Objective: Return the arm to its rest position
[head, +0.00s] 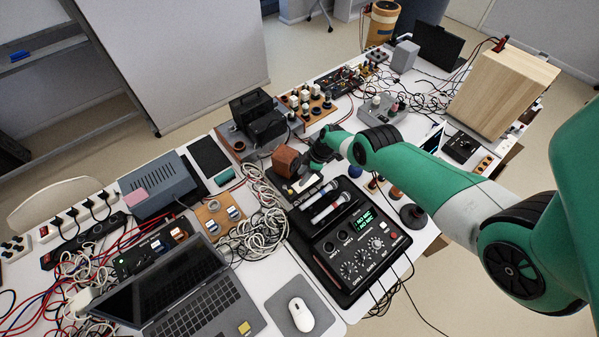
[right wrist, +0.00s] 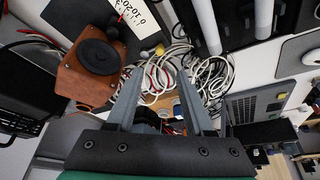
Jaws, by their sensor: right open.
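My right arm (head: 430,178) comes in from the right and reaches over the table to its middle. My right gripper (right wrist: 158,88) is open in the right wrist view, with nothing between its two grey fingers. In the head view the gripper is small and dark and partly hidden by the wrist. A small wooden speaker (head: 287,161) with a dark round cone is just left of the gripper; it also shows in the right wrist view (right wrist: 92,68), apart from the fingers. My left gripper is not in view.
White cables (head: 262,215) lie to the left. A laptop (head: 185,290) and mouse (head: 301,314) are in front. A tall wooden cabinet (head: 500,90) stands at back right.

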